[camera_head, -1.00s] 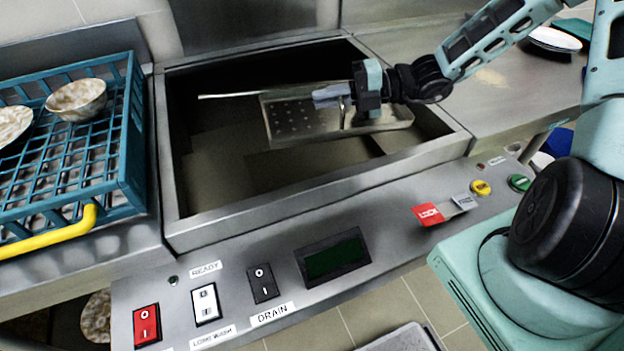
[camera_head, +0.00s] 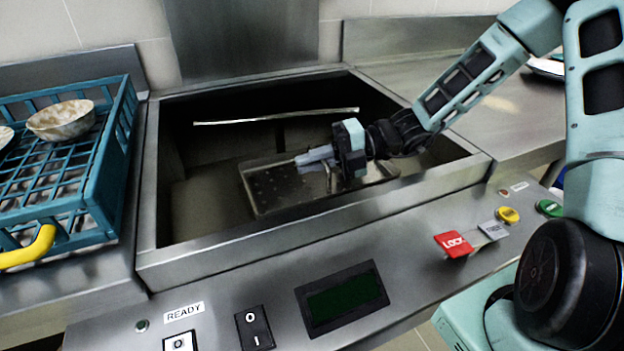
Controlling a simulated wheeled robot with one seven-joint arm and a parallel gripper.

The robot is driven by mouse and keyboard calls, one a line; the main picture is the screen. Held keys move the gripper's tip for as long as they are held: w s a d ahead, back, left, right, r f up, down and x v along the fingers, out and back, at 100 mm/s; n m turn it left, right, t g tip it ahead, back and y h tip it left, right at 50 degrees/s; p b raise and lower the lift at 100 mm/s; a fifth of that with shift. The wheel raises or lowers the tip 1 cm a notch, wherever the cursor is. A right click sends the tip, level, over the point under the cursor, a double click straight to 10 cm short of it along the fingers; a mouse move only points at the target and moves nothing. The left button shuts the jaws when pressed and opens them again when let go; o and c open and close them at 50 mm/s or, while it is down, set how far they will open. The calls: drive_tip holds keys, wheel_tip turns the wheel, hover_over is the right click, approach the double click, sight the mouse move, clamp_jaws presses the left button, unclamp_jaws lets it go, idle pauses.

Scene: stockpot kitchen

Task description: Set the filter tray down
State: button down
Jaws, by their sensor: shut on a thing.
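The filter tray (camera_head: 268,190) is a flat metal tray with small holes and a low rim. It is inside the dark basin (camera_head: 205,145) of the steel machine, below the level of the basin's front rim. My gripper (camera_head: 322,162) reaches in from the right and is shut on the tray's upright handle at the tray's middle. The gripper covers part of the tray's right half. I cannot tell whether the tray's underside touches anything.
A blue dish rack (camera_head: 115,160) with dirty bowls (camera_head: 62,119) stands left. The front panel carries a dark display (camera_head: 342,297) and a red lock switch (camera_head: 452,244). The right counter (camera_head: 510,100) is mostly clear.

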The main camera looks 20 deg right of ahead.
sight(313, 181)
drive_tip(key=shift+f+b, duration=0.4)
drive_tip(key=shift+f, duration=1.3)
drive_tip(key=shift+f, duration=0.1)
drive_tip(key=c, duration=1.5)
unclamp_jaws()
drive_tip(key=shift+d, duration=0.1)
drive_tip(key=p+v, duration=0.1)
drive_tip(key=v, duration=0.6)
drive_tip(key=shift+d, duration=0.15)
